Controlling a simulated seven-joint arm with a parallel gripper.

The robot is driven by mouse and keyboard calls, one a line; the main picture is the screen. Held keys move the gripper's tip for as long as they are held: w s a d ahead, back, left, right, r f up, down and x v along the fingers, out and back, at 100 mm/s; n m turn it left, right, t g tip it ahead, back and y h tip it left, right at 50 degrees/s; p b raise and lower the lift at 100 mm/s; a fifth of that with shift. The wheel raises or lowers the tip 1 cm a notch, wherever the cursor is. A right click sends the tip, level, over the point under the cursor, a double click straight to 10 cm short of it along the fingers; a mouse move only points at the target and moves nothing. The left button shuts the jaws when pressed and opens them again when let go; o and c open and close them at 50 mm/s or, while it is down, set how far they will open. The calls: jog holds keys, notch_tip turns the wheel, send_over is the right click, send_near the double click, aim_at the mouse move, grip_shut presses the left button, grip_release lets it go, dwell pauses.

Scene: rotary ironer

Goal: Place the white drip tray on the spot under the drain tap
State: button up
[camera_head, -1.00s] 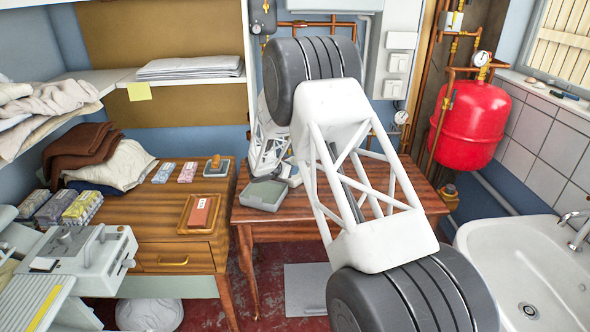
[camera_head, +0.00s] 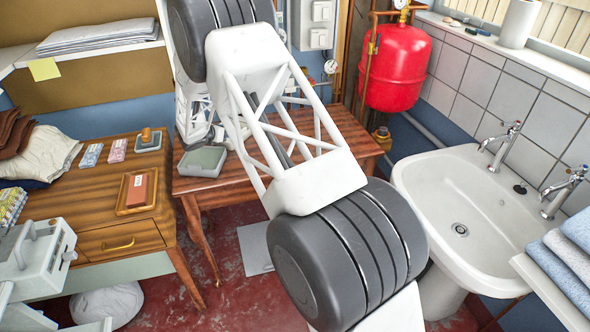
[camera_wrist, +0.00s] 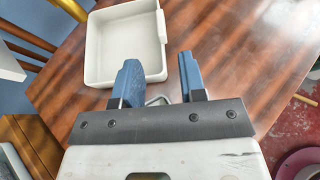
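A white square tray (camera_wrist: 125,45) with low walls and a rounded lip lies on the brown wooden table in the wrist view. A pale grey tray-like box (camera_head: 202,161) sits on the middle table in the head view; I cannot tell if it is the same one. My gripper (camera_wrist: 157,75) shows two blue fingers apart, with the tray just beyond the left finger. The gap between them is empty apart from a small metal loop lower down. In the head view the gripper is hidden behind my arm. I cannot make out a drain tap or its spot.
A red tank (camera_head: 394,68) with copper pipes stands behind the table's right end. A white sink (camera_head: 480,207) is at right. A wooden cabinet (camera_head: 95,190) at left bears a red block on a wooden tray (camera_head: 137,190). A grey mat (camera_head: 255,248) lies on the floor.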

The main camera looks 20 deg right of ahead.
jog(key=s+d+r+m+g+y, duration=0.1)
jog(key=s+d+r+m+g, duration=0.1)
jog(key=s+d+r+m, duration=0.5)
jog(key=s+d+r+m+g, duration=0.25)
jog(key=s+r, duration=0.65)
jog(key=s, duration=0.5)
jog(key=s+d+r+m+g+y, duration=0.1)
jog(key=s+d+r+m, duration=0.45)
jog(key=s+r, duration=0.35)
jog(key=s+r+m+y, duration=0.1)
jog(key=s+m+y, duration=0.6)
jog(key=s, duration=3.3)
jog(key=m+g, duration=0.1)
jog(key=m, duration=0.4)
jog(key=shift+r, duration=0.1)
jog(key=shift+c, duration=0.5)
